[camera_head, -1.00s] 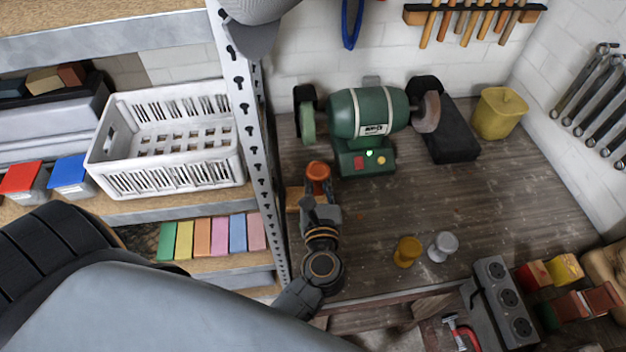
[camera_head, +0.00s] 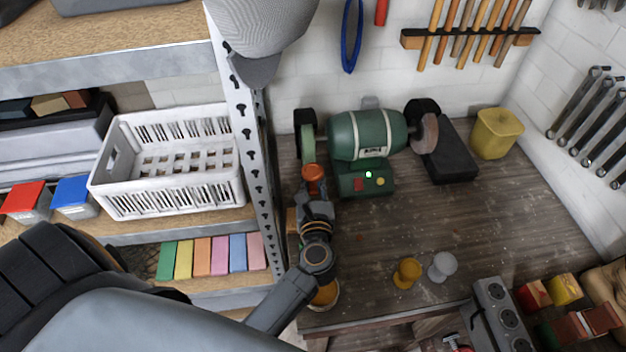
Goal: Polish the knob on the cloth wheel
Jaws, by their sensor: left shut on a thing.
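A green bench grinder (camera_head: 368,135) stands at the back of the bench, with a lit lamp on its base. Its left wheel (camera_head: 308,143) is pale green; its right wheel (camera_head: 430,132) is grey-brown. I cannot tell from texture which is cloth. My left gripper (camera_head: 314,188) is shut on an orange-copper knob (camera_head: 314,173), holding it just below the left wheel in the picture. Whether they touch is unclear. A brass knob (camera_head: 407,272) and a silver knob (camera_head: 442,266) stand on the bench to the right. My right gripper is not in view.
A shelf upright (camera_head: 250,150) stands close left of my left gripper. A black block (camera_head: 448,157) and a yellow bin (camera_head: 497,133) are right of the grinder. A socket strip (camera_head: 495,310) lies at front right. The mid-bench is clear.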

